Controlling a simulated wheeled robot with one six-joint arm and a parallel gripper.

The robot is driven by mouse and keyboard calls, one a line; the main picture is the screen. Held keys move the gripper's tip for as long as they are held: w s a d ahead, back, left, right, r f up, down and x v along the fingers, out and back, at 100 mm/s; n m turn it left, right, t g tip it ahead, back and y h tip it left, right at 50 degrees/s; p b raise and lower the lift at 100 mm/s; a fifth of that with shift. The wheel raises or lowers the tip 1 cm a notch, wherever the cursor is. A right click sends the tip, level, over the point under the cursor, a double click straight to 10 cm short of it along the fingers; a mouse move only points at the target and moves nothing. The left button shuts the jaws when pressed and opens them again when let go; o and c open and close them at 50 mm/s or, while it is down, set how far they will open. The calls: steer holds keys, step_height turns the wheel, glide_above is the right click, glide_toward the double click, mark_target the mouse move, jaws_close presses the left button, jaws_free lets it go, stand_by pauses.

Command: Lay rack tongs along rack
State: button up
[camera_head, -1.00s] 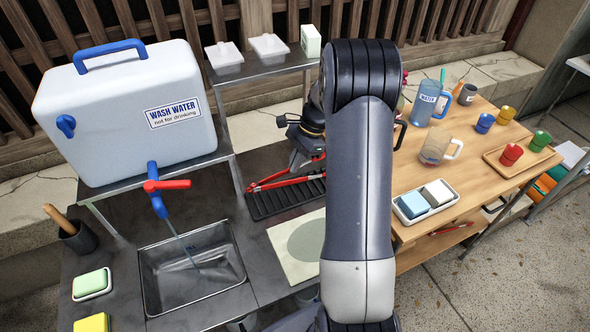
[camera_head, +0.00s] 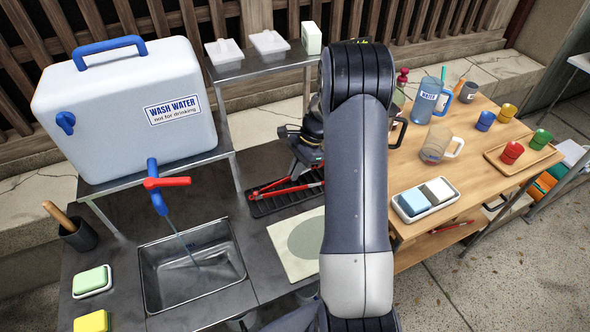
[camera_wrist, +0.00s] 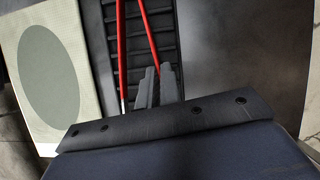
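The rack tongs (camera_head: 283,189) have two long red arms and lie lengthwise over the black ribbed rack (camera_head: 262,208). In the wrist view the tongs (camera_wrist: 122,45) run along the rack (camera_wrist: 168,35), one arm near its left edge. My gripper (camera_head: 310,160) is low over the rack, partly hidden by my arm. In the wrist view my gripper (camera_wrist: 158,75) has its fingers close together, with the other red arm running between them. The far end of the tongs is hidden. I cannot tell whether the tongs rest fully on the rack.
A pale board with a grey-green oval (camera_head: 300,245) lies in front of the rack. A metal sink (camera_head: 192,268) is to the left, below a wash water tank (camera_head: 130,110). A wooden table (camera_head: 460,160) with cups and a jug stands right. Dark counter beside the rack is clear.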

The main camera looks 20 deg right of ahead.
steer(key=o, duration=0.4)
steer(key=shift+r, duration=0.15)
steer(key=shift+r+p, duration=0.3)
steer(key=b+v, duration=0.1)
steer(key=v, duration=1.1)
steer(key=shift+r+b, duration=0.2)
steer(key=shift+b, duration=0.15)
